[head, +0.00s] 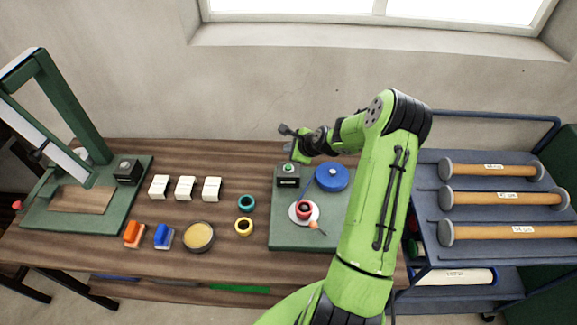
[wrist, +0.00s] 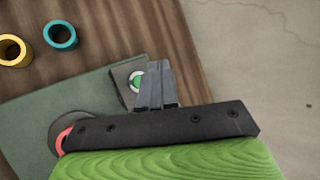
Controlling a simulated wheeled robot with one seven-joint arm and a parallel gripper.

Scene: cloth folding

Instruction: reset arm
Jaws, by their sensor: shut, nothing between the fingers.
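My green arm reaches up from the bottom of the head view and bends left over the table. My gripper (head: 289,131) is in the air above the back of the right green board, near the wall side. In the wrist view my gripper (wrist: 155,68) has its two grey fingers together, with nothing between them. A black box with a green button (head: 288,169) sits on the board just below it. The button also shows in the wrist view (wrist: 136,80), left of the fingertips and partly covered by them. No cloth is clearly seen.
The green board (head: 285,235) also holds a blue disc (head: 331,177) and a red round piece (head: 304,209). Teal (head: 247,202) and yellow (head: 244,227) rings lie left of it. White blocks (head: 185,188) and a green frame (head: 75,110) stand further left. A cart with rollers (head: 490,197) is right.

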